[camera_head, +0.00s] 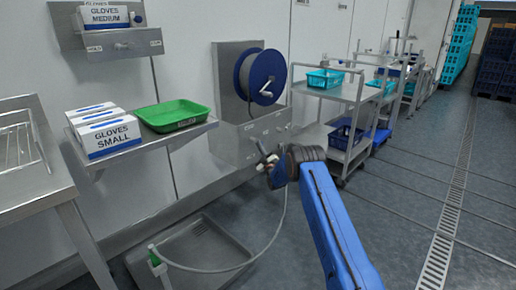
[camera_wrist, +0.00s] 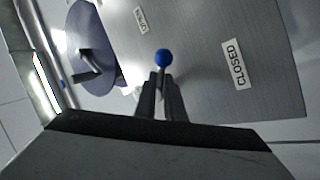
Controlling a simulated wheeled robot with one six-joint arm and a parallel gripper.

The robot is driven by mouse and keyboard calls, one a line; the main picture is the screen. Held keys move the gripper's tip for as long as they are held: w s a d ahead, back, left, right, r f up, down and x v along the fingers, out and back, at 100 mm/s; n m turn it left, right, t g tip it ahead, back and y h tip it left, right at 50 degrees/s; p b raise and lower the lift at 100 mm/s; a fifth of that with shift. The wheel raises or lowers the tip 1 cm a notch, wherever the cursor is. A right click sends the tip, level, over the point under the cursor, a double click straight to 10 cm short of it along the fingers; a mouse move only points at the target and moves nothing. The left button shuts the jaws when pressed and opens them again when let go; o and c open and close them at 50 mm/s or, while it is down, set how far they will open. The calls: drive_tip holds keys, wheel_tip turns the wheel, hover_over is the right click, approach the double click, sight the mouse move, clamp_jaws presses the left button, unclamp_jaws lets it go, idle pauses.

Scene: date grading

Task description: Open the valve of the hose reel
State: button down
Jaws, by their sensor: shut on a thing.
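The hose reel (camera_head: 263,76) is a blue disc on a steel wall plate in the head view. It also shows at the upper left of the wrist view (camera_wrist: 90,48). The valve lever has a blue ball knob (camera_wrist: 163,57) and stands in front of the steel panel (camera_wrist: 205,30). My gripper (camera_wrist: 161,82) is shut on the lever just below the knob. In the head view my gripper (camera_head: 265,157) is at the panel below the reel, and it hides the valve. A "CLOSED" label (camera_wrist: 234,64) is right of the knob; a second label (camera_wrist: 140,19), too small to read surely, is above left.
A grey hose (camera_head: 262,248) hangs in a loop to a green nozzle (camera_head: 153,256) by a floor basin (camera_head: 200,250). A shelf with glove boxes (camera_head: 108,137) and a green tray (camera_head: 172,115) is at left. A steel cart (camera_head: 352,97) stands right of the reel. Floor at right is clear.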

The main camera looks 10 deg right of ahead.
drive_tip(key=shift+w+d+r+n+g+y, duration=0.15)
drive_tip(key=shift+n+g+y, duration=0.3)
drive_tip(key=shift+n+y, duration=1.35)
drive_tip(key=shift+w+d+r+n+g+y, duration=0.15)
drive_tip(key=shift+n+g+y, duration=0.35)
drive_tip(key=shift+n+y, duration=1.3)
drive_tip(key=shift+w+d+r+n+g+y, duration=0.1)
drive_tip(key=shift+d+r+n+g+y, duration=0.55)
drive_tip(key=shift+n, duration=2.05)
drive_tip(key=shift+a+f+n+y, duration=0.3)
drive_tip(key=shift+a+f+y, duration=0.1)
drive_tip(key=shift+a+y, duration=0.05)
drive_tip(key=c, duration=1.8)
unclamp_jaws()
drive_tip(key=shift+c, duration=0.2)
drive_tip(key=shift+s+d, duration=0.1)
drive_tip(key=shift+d, duration=0.05)
drive_tip(key=v, duration=1.7)
drive_tip(key=shift+s+f, duration=0.1)
